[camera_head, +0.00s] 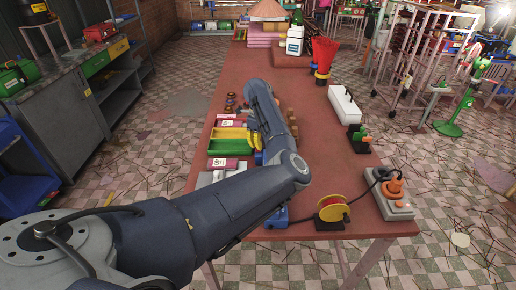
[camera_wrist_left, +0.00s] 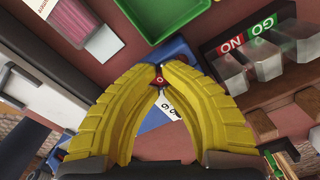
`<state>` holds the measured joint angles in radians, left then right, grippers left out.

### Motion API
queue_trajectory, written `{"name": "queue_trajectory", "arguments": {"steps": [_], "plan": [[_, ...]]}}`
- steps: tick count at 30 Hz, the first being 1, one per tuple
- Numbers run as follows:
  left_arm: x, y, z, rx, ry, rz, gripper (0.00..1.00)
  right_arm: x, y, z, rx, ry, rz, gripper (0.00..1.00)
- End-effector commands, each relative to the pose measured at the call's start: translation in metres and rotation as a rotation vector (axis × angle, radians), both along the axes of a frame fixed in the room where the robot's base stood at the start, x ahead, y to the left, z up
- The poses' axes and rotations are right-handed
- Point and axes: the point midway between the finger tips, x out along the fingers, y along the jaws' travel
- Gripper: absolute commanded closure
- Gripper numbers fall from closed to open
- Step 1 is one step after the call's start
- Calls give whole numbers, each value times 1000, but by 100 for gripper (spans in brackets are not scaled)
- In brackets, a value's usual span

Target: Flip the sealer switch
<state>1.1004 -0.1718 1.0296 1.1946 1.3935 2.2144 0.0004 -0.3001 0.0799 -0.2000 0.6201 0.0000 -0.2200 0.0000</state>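My left gripper's curved yellow fingers (camera_wrist_left: 160,66) fill the middle of the left wrist view, tips close together. A small red part with a white ring (camera_wrist_left: 158,80), which looks like a switch, shows between them just under the tips; I cannot tell whether they touch it. A blue body (camera_wrist_left: 178,52) lies behind, and a white plate with dark digits (camera_wrist_left: 162,115) shows between the fingers. In the head view a little yellow of the left gripper (camera_head: 258,158) shows beside my arm, which hides most of it. My right gripper is in neither view.
A pink pack (camera_wrist_left: 92,28), a green tray (camera_wrist_left: 165,15) and clear bins with NO and GO labels (camera_wrist_left: 248,34) surround the gripper. On the red table (camera_head: 330,165) stand a white box (camera_head: 344,104), a red-yellow spool (camera_head: 332,211) and a grey box with orange top (camera_head: 393,196).

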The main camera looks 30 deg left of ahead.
Motion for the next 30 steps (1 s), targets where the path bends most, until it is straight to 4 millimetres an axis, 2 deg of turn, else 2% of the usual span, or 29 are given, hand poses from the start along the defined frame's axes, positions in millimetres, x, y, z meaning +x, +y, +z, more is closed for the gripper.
{"name": "queue_trajectory", "arguments": {"steps": [30], "plan": [[0, -1, 64, -2, 0, 1, 100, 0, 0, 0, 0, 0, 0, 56]]}}
